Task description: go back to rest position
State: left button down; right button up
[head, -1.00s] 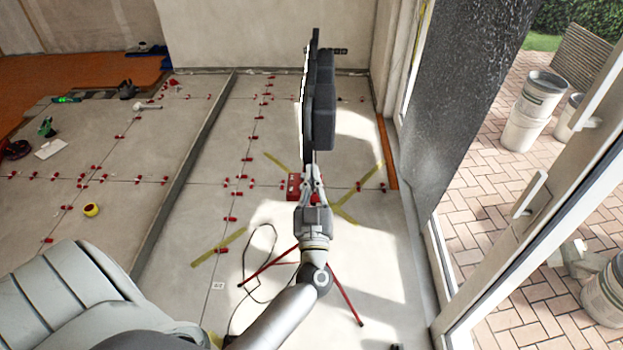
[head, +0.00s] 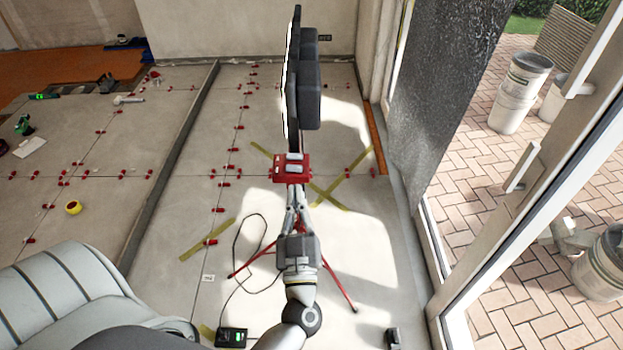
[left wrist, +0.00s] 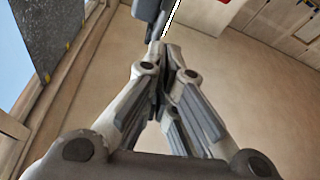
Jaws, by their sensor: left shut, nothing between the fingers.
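My left gripper (head: 295,194) is in the middle of the head view, shut and empty. Its fingers point away from me, toward a red box (head: 277,168) with pale switches on the stand of a dark flat work light (head: 310,95). Red tripod legs (head: 341,288) spread below. The fingertips overlap the near side of the box in the picture; I cannot tell whether they touch. In the left wrist view the fingers (left wrist: 165,48) come together, with part of the light (left wrist: 148,8) beyond them. My right gripper is not in view.
The tiled floor (head: 170,225) carries several red levelling clips. A yellow tape cross (head: 345,192) lies right of the stand. A black charger (head: 231,337) with a cable lies near my arm. A glass door frame (head: 520,210) stands at the right; a yellow tape roll (head: 73,207) lies left.

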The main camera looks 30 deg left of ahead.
pick_arm(q)
jog(key=w+d+f+m+h+b, duration=0.1)
jog(key=d+f+m+h, duration=0.25)
jog(key=f, duration=0.55)
jog(key=w+d+f+m+h+b, duration=0.1)
jog(key=d+f+m+h, duration=0.3)
jog(key=f, duration=0.6)
jog(key=s+d+f+m+g+h+b, duration=0.1)
jog(key=s+d+f+g+h, duration=0.15)
jog(key=f, duration=0.65)
jog(key=s+d+f+m+g+h+b, duration=0.1)
jog(key=s+f+g+h, duration=0.15)
jog(key=f, duration=0.65)
jog(key=s+a+f+m+g+h+b, duration=0.15)
jog(key=s+f+g, duration=0.55)
jog(key=s+f, duration=1.05)
jog(key=s+a+f+g+y, duration=0.1)
jog(key=s+a+f+g, duration=0.1)
jog(key=s, duration=0.5)
jog(key=s+a+f+g+b, duration=0.1)
jog(key=s+a+f+g, duration=0.2)
jog(key=s+f, duration=0.4)
jog(key=shift+s+a+f+y, duration=0.3)
jog(key=shift+s+a+y, duration=0.1)
jog(key=shift+s+a, duration=0.2)
